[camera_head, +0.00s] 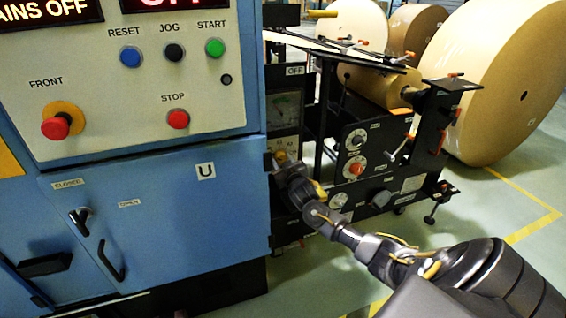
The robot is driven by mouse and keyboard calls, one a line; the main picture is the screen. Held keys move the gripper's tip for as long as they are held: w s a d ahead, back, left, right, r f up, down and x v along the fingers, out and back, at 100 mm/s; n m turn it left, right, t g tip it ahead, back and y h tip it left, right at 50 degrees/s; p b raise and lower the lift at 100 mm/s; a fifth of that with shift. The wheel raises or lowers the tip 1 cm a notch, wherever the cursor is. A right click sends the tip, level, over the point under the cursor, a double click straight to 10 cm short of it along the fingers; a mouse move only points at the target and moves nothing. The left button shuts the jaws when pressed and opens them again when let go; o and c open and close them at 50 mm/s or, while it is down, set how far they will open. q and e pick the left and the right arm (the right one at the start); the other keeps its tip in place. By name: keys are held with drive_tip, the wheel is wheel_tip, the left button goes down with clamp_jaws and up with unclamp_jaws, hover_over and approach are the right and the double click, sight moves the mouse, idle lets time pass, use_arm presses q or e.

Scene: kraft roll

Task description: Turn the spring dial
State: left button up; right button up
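My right arm comes in from the lower right, and its gripper (279,160) is at the small panel below a gauge (286,108), beside the blue cabinet's right edge. A small yellowish part shows at its tip; I cannot tell whether the fingers touch or hold it, or whether they are open. Two round dials sit on the black side panel to the right: an upper pale one (356,140) and a lower one with an orange-red centre (355,168). Their labels are too small to read, so I cannot tell which is the spring dial. My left gripper is out of view.
The blue cabinet (150,220) fills the left, with a pale button panel (120,95) including a red stop button (178,119). Large kraft rolls (510,80) stand at the back right. Green floor (530,190) with yellow lines is clear at the right.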

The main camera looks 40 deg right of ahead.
drive_tip(key=c, duration=0.4)
drive_tip(key=shift+r, duration=0.1)
drive_tip(key=n+p, duration=0.3)
drive_tip(key=n, duration=0.1)
drive_tip(key=shift+r, duration=0.15)
use_arm(q)
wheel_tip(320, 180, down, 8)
drive_tip(key=p, duration=0.1)
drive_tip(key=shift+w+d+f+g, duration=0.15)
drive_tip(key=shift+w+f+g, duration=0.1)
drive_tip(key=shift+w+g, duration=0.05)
use_arm(e)
drive_tip(key=shift+d+n, duration=0.1)
drive_tip(key=shift+n, duration=1)
